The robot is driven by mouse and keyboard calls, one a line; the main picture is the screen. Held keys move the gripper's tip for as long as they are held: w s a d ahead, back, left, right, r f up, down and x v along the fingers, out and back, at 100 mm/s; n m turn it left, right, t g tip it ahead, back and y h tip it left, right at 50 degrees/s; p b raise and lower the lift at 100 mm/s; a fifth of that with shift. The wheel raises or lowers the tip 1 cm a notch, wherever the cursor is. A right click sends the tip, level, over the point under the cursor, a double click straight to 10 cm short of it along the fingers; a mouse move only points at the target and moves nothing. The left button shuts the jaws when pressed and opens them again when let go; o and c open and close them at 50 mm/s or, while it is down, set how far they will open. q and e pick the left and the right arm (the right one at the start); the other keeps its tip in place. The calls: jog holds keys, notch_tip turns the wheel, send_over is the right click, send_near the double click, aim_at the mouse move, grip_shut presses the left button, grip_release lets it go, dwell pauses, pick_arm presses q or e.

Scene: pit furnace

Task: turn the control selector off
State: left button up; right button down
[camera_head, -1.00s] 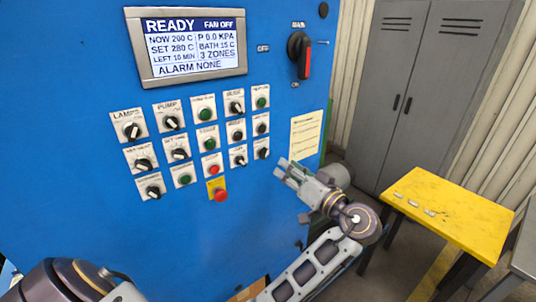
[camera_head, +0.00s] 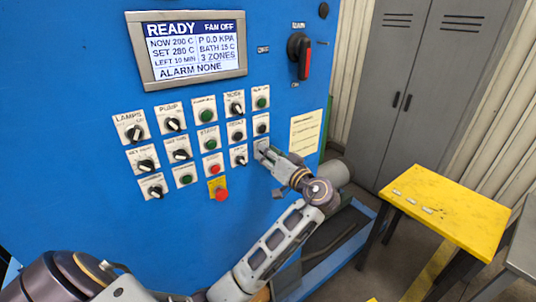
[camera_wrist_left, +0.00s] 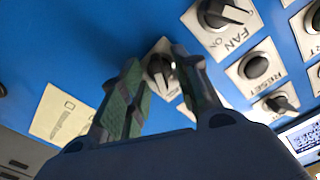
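The blue control panel (camera_head: 90,90) carries rows of dark selectors and coloured buttons. A dark selector (camera_wrist_left: 160,72) on a white plate shows in the left wrist view, between my fingers; its label is mostly hidden, so I cannot confirm it is the control selector. In the head view it is hidden behind my left gripper (camera_head: 264,150), at the lower right of the rows. That left gripper (camera_wrist_left: 160,95) is open, its two fingers on either side of this selector, with gaps visible; contact is not clear. My right gripper is not in view.
The fan selector (camera_wrist_left: 226,14) and reset button (camera_wrist_left: 256,66) are close by. A red emergency button (camera_head: 221,195) is below left. A paper notice (camera_head: 305,136) is to the right. The yellow table (camera_head: 445,212) and grey locker (camera_head: 420,90) stand farther right.

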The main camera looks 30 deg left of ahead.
pick_arm(q)
jog(key=shift+c, duration=0.5)
jog(key=c, duration=0.4)
grip_shut()
